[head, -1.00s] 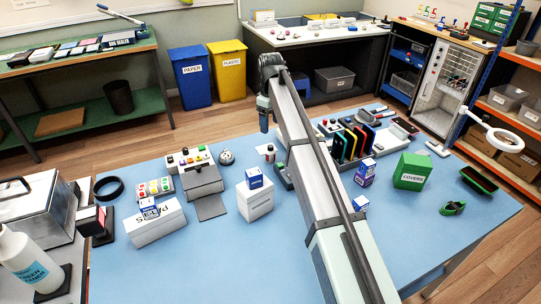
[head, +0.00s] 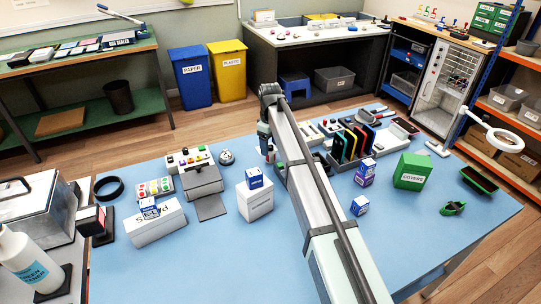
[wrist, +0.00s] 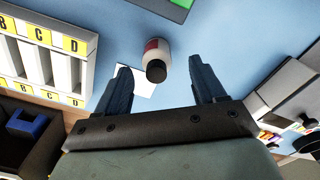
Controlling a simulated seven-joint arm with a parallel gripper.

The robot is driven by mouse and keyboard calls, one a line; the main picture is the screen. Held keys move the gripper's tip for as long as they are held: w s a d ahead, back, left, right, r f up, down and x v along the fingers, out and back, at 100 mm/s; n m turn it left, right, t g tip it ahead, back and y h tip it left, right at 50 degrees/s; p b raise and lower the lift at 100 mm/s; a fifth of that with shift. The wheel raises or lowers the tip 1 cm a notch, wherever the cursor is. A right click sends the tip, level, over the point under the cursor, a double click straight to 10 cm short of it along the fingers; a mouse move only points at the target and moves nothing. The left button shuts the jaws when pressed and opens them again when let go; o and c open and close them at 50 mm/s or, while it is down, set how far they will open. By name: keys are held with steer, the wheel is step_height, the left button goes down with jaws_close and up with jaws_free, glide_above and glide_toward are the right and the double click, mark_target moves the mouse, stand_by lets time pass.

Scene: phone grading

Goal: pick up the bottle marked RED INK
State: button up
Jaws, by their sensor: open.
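A small white bottle (wrist: 156,52) with a red label band and a dark cap shows in the wrist view. Its writing cannot be read. My gripper (wrist: 157,66) is open, with one dark finger on each side of the bottle's cap end in the picture. I cannot tell whether the fingers reach down around the bottle. In the head view my gripper (head: 267,149) hangs over the blue table at the bottle's place and mostly hides it.
A white rack with lettered slots (wrist: 45,50) and a dark bin (wrist: 30,135) lie left in the wrist view. In the head view a white box (head: 258,202) with a small blue box (head: 255,178) on top stands nearby, and a rack of coloured phones (head: 352,143) stands to the right.

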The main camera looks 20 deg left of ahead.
mark_target(270, 146)
steer(key=shift+w+f, duration=0.2)
steer(key=shift+f, duration=1.75)
steer(key=shift+c, duration=0.3)
steer(key=c, duration=1.1)
